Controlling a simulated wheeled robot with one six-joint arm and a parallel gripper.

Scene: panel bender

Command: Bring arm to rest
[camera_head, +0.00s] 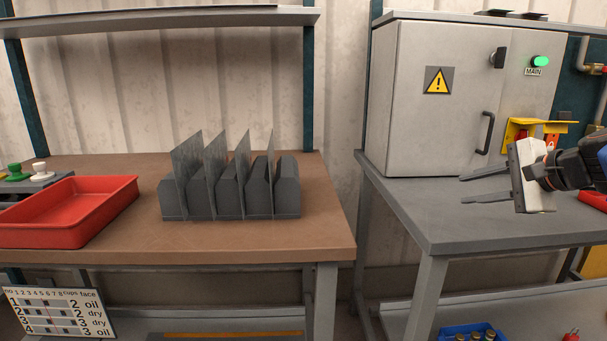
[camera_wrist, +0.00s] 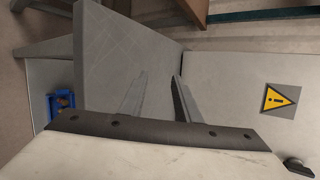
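My gripper (camera_head: 482,187) is at the right side in the head view, above the grey table (camera_head: 425,222) and in front of the grey cabinet (camera_head: 428,110). Its two long thin fingers point left and are apart, with nothing between them. In the wrist view the fingers (camera_wrist: 158,97) also stand apart and empty, with the grey tabletop behind them. My arm reaches in from the right edge of the head view.
A brown bench (camera_head: 270,238) on the left holds a red tray (camera_head: 68,213) and a dark rack (camera_head: 232,208) with several upright plates. The cabinet has a handle and a lit green lamp (camera_head: 540,61). A blue bin (camera_head: 472,331) sits low under the grey table.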

